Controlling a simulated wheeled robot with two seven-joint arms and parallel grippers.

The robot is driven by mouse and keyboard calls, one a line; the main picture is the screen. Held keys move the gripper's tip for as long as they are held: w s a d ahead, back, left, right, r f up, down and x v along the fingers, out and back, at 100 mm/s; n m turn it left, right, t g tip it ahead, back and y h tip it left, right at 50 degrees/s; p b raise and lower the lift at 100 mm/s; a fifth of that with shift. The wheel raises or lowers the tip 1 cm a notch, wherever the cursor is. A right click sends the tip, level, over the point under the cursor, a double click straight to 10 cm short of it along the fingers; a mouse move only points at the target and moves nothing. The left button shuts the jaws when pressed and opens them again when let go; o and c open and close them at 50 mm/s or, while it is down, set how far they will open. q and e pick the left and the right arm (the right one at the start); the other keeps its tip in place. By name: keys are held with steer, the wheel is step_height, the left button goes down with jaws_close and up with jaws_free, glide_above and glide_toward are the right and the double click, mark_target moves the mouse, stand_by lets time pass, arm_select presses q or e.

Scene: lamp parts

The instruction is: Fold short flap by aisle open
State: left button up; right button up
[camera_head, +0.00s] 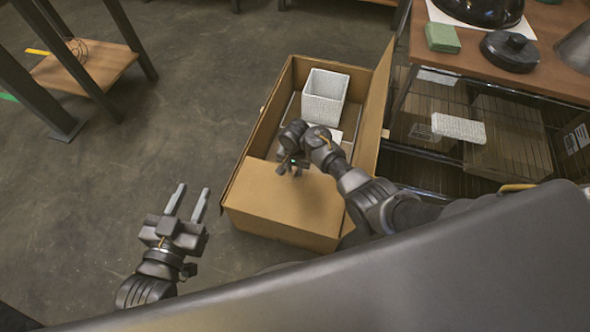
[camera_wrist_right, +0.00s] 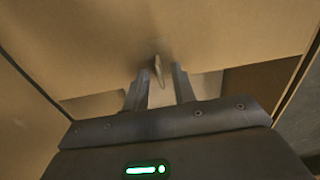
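An open cardboard box (camera_head: 262,228) stands on the floor. Its near short flap (camera_head: 285,200) lies folded inward over the near end of the box. A long flap (camera_head: 377,100) stands up along the right side. My right gripper (camera_head: 291,170) is over the box at the inner edge of the near flap. In the right wrist view its fingers (camera_wrist_right: 157,84) are apart, with a thin pale edge just beyond them; I cannot tell whether they touch cardboard. My left gripper (camera_head: 188,203) is open and empty above the floor, left of the box.
A white textured container (camera_head: 324,97) stands inside the box at the far end. A wooden table (camera_head: 470,62) with a green block (camera_head: 442,38) and a black lid (camera_head: 509,51) is at the right, with a wire shelf below.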

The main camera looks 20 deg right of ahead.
steer(key=shift+f, duration=0.15)
steer(key=shift+c, duration=0.3)
jaws_close()
stand_by(1.1)
